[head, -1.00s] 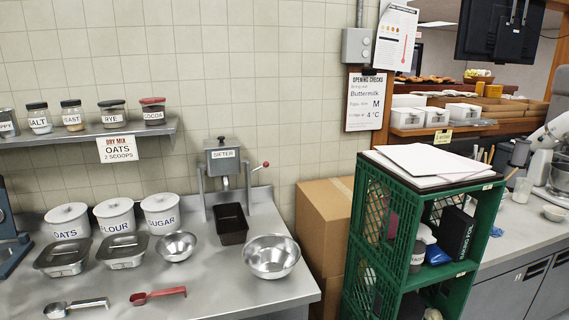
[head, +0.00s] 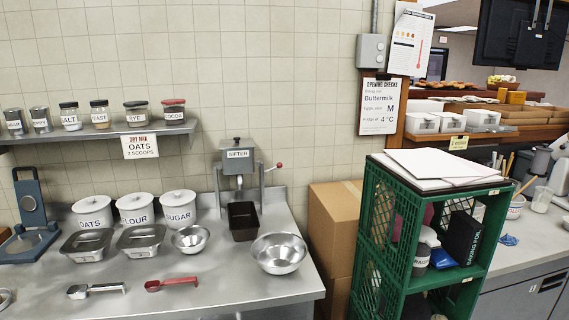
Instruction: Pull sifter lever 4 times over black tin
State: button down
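The grey sifter (head: 238,157), labelled SIFTER, stands on a frame at the back right of the steel counter against the tiled wall. Its lever with a red knob (head: 279,165) sticks out to the right and slightly up. The black tin (head: 243,222), a dark loaf tin, sits on the counter under the sifter's outlet. Whether anything lies in the tin is too dark to tell. My gripper is not in view.
A large steel bowl (head: 278,253) and a small bowl (head: 190,239) stand near the tin. Two scoops, one red (head: 171,284), lie in front. Labelled canisters stand at the left. A green crate rack (head: 395,215) and a cardboard box (head: 333,215) stand right of the counter.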

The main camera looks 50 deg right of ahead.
aim_at(279, 165)
jog(key=u, duration=0.1)
jog(key=i, duration=0.95)
jog(key=z, duration=0.05)
